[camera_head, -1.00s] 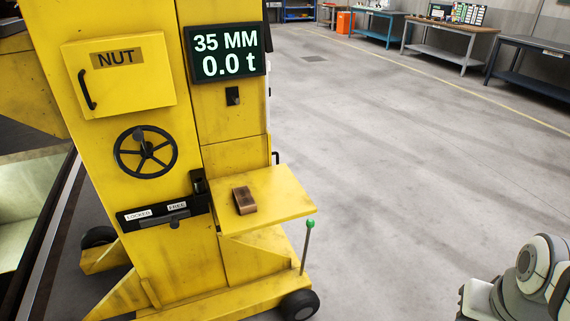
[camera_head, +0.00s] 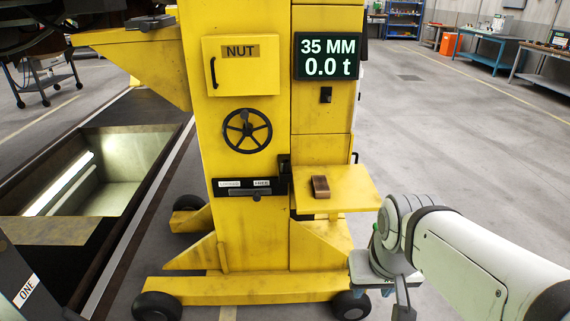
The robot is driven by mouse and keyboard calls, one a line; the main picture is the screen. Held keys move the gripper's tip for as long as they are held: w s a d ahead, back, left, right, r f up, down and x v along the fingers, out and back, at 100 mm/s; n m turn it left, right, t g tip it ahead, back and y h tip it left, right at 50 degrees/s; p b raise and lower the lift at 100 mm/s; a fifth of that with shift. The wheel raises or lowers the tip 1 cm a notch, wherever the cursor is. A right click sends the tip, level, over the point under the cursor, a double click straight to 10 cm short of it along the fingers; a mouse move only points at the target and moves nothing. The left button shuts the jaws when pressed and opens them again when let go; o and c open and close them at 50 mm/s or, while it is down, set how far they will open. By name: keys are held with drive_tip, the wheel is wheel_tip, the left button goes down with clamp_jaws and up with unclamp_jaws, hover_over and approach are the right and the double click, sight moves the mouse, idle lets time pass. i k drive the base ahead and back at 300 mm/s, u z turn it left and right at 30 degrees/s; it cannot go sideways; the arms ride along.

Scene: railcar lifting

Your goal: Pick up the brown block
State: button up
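The brown block (camera_head: 320,187) lies on the small yellow shelf (camera_head: 352,194) on the right side of the yellow lifting jack (camera_head: 240,110). Nothing covers the block. My arm comes in from the right edge of the view, and its wrist is to the right of and below the shelf. My gripper (camera_head: 403,300) shows only in part at the end of the arm, apart from the block. Its fingers are too unclear to tell their opening.
The jack carries a NUT box (camera_head: 240,66), a black handwheel (camera_head: 247,131) and a display (camera_head: 328,56) reading 35 MM, 0.0 t. An open lit pit (camera_head: 110,160) lies to the left. Workbenches (camera_head: 483,45) stand far right. The floor right of the jack is clear.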

sight(322, 190)
drive_tip(key=u, duration=0.05)
drive_tip(key=i, duration=1)
drive_tip(key=u, duration=0.05)
